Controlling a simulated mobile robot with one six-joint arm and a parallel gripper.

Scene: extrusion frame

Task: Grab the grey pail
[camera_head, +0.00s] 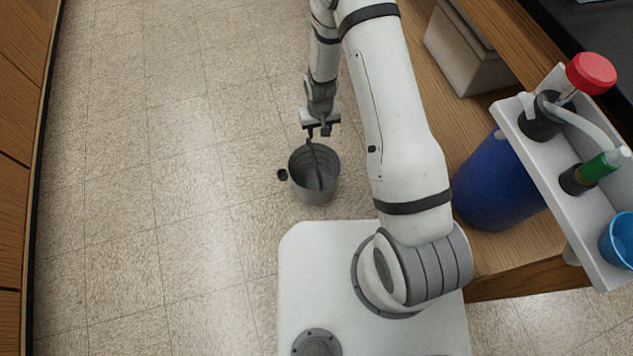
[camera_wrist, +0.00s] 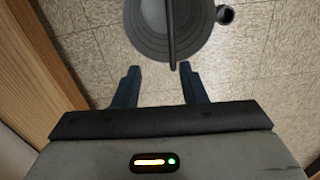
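The grey pail (camera_head: 315,194) appears below my gripper (camera_head: 318,129) in the head view, in front of my base. Its dark bar-like handle (camera_head: 313,158) crosses the opening. In the wrist view the pail (camera_wrist: 192,42) is at the top, cut off by the picture edge, with the handle (camera_wrist: 171,30) pointing toward my gripper (camera_wrist: 158,68). The two fingers are spread apart. The handle's near end shows at fingertip level, between the tips in the picture, but the fingers are not closed on it. I cannot tell the depth between them.
A small dark round thing (camera_head: 282,174) is beside the pail; I cannot tell whether it is attached. A wooden bench (camera_head: 445,105) at right holds a blue container (camera_head: 490,190) and pale box (camera_head: 460,55). A white rack (camera_head: 545,155) holds bottles. The left floor is clear.

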